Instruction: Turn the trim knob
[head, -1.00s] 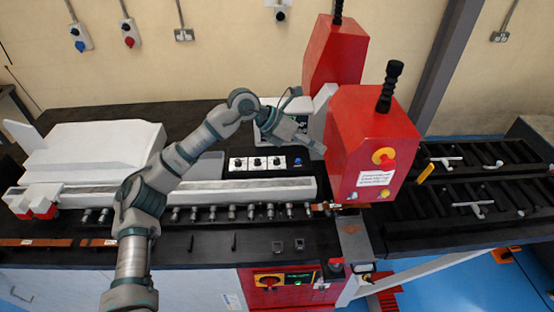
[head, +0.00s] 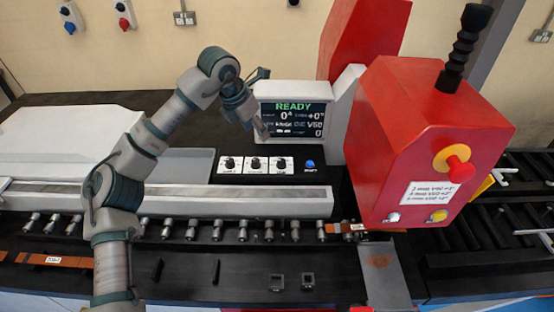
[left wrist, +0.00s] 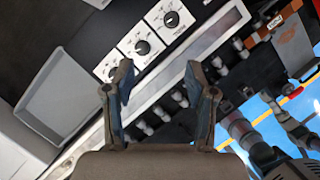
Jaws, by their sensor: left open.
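Three black knobs on white plates sit in a row on the dark console: a left knob (head: 230,163), a middle knob (head: 255,163) and a right knob (head: 281,164). Their labels are too small to read, so I cannot tell which is the trim knob. My left gripper (head: 257,121) is above and behind the row, in front of the display. In the left wrist view its fingers (left wrist: 158,72) are apart with nothing between them. The knobs show beyond the fingertips there, one (left wrist: 142,47) between them and one (left wrist: 171,19) higher up. My right gripper does not show.
A display (head: 292,117) reading READY stands behind the knobs. A blue button (head: 310,163) is right of them. The red machine head (head: 425,140) with its red-and-yellow stop button rises at the right. A long pale rail (head: 230,200) runs in front of the knobs.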

